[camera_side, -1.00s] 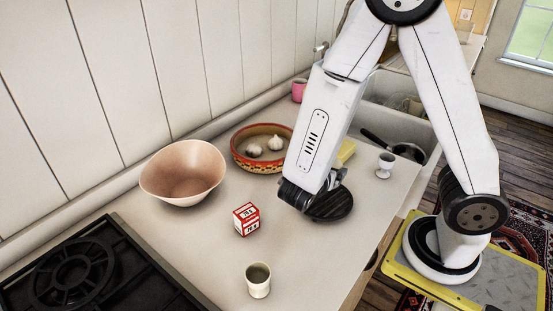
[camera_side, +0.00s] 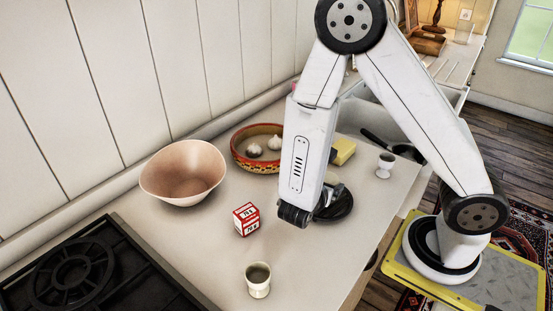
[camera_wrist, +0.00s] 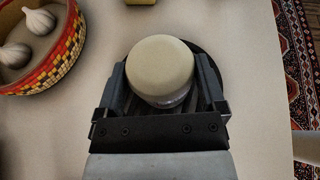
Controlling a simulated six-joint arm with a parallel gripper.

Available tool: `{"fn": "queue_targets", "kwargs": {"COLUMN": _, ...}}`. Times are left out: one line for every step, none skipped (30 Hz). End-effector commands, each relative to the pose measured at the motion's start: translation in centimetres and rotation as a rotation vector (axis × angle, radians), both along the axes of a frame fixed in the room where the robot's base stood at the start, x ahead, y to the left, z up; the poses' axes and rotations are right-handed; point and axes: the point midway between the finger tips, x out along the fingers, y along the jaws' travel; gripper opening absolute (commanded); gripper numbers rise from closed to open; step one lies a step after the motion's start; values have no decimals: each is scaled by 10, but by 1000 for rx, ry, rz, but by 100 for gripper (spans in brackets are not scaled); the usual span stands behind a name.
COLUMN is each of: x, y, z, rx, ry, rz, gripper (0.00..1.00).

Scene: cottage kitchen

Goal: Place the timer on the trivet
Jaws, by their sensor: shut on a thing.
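The timer (camera_wrist: 160,69) is a round, cream-topped piece between the two fingers of my gripper (camera_wrist: 163,80) in the wrist view. My gripper is shut on it. The trivet (camera_side: 337,203) is a dark round disc on the counter in the side view. In the wrist view the dark trivet (camera_wrist: 208,62) shows behind and below the timer. In the side view my wrist hides most of the timer and part of the trivet. The timer appears over the trivet, but I cannot tell whether they touch.
A red-and-white box (camera_side: 246,219) and a small cream cup (camera_side: 258,281) stand left of my gripper. A patterned bowl (camera_side: 238,152) with garlic and a pink-brown bowl (camera_side: 183,174) stand toward the wall. A white egg cup (camera_side: 385,165) and a yellow block (camera_side: 343,150) are near the sink.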

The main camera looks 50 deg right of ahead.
Motion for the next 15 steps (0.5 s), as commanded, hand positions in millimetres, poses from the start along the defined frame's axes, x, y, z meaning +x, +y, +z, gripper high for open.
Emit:
{"fn": "queue_targets", "kwargs": {"x": 0, "y": 0, "z": -2, "rx": -1, "ry": 0, "rz": 0, "gripper": 3}}
{"fn": "queue_targets", "kwargs": {"x": 0, "y": 0, "z": -2, "rx": -1, "ry": 0, "rz": 0, "gripper": 3}}
{"fn": "queue_targets", "kwargs": {"x": 0, "y": 0, "z": -3, "rx": -1, "ry": -1, "rz": 0, "gripper": 3}}
{"fn": "queue_targets", "kwargs": {"x": 0, "y": 0, "z": -3, "rx": -1, "ry": -1, "rz": 0, "gripper": 3}}
{"fn": "queue_targets", "kwargs": {"x": 0, "y": 0, "z": -3, "rx": -1, "ry": -2, "rz": -1, "gripper": 3}}
{"fn": "queue_targets", "kwargs": {"x": 0, "y": 0, "z": -3, "rx": -1, "ry": -2, "rz": -1, "gripper": 3}}
{"fn": "queue_targets", "kwargs": {"x": 0, "y": 0, "z": -3, "rx": -1, "ry": -2, "rz": -1, "gripper": 3}}
{"fn": "queue_targets", "kwargs": {"x": 0, "y": 0, "z": -3, "rx": -1, "ry": -2, "rz": -1, "gripper": 3}}
{"fn": "queue_targets", "kwargs": {"x": 0, "y": 0, "z": -3, "rx": -1, "ry": -2, "rz": -1, "gripper": 3}}
{"fn": "queue_targets", "kwargs": {"x": 0, "y": 0, "z": -3, "rx": -1, "ry": -1, "rz": 0, "gripper": 3}}
{"fn": "queue_targets", "kwargs": {"x": 0, "y": 0, "z": -3, "rx": -1, "ry": -1, "rz": 0, "gripper": 3}}
{"fn": "queue_targets", "kwargs": {"x": 0, "y": 0, "z": -3, "rx": -1, "ry": -1, "rz": 0, "gripper": 3}}
{"fn": "queue_targets", "kwargs": {"x": 0, "y": 0, "z": -4, "rx": -1, "ry": -1, "rz": 0, "gripper": 3}}
{"fn": "queue_targets", "kwargs": {"x": 0, "y": 0, "z": -5, "rx": -1, "ry": -1, "rz": 0, "gripper": 3}}
{"fn": "queue_targets", "kwargs": {"x": 0, "y": 0, "z": -6, "rx": -1, "ry": 0, "rz": 0, "gripper": 3}}
